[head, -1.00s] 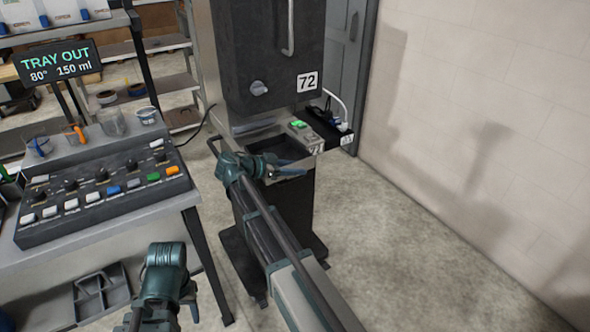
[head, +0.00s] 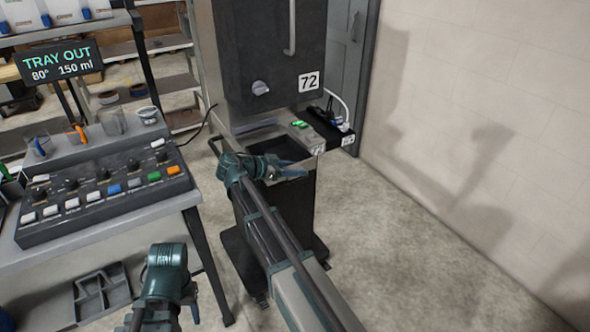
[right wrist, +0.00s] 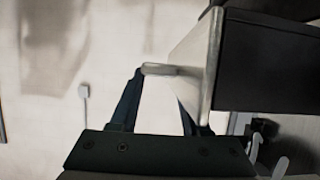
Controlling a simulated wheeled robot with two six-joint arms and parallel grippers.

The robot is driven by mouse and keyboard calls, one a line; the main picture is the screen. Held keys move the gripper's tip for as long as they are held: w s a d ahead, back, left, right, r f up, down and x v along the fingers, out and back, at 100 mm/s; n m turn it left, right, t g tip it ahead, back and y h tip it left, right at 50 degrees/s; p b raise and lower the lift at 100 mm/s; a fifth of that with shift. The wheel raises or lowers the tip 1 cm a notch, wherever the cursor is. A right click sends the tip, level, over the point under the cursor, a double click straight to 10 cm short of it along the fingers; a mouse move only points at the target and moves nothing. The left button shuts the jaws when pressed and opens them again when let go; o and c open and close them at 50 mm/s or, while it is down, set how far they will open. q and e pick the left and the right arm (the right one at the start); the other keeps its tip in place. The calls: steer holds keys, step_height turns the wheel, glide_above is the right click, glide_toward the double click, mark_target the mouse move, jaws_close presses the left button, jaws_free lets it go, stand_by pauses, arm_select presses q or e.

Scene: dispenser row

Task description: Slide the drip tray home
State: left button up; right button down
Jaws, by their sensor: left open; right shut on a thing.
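The drip tray (head: 292,173) shows at the front of the dark machine marked 72, its silver front edge standing out from the cabinet below a dark recess. My right gripper (head: 272,168) is at this front edge. In the right wrist view, the fingers (right wrist: 160,105) are shut on a small lip of the tray's pale front plate (right wrist: 199,58), with its dark body behind. My left gripper (head: 188,303) is open and empty, low in the head view, apart from the tray. A sign (head: 55,62) reads TRAY OUT.
A bench with a button panel (head: 100,192) and several cups stands left of the machine. A grey divided tray (head: 102,292) lies on its lower shelf. Green-lit and cabled devices (head: 325,128) sit right of the recess. The floor (head: 400,235) at right is clear.

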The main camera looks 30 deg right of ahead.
steer(key=shift+w, duration=0.15)
steer(key=shift+w+a, duration=0.15)
steer(key=shift+w, duration=1.2)
steer(key=shift+w+a, duration=0.15)
steer(key=shift+w, duration=1.15)
steer(key=shift+c, duration=1.4)
jaws_free()
steer(key=shift+s, duration=0.1)
steer(key=p+v, duration=0.5)
steer(key=v, duration=0.8)
steer(key=shift+a, duration=0.4)
steer(key=shift+r, duration=0.1)
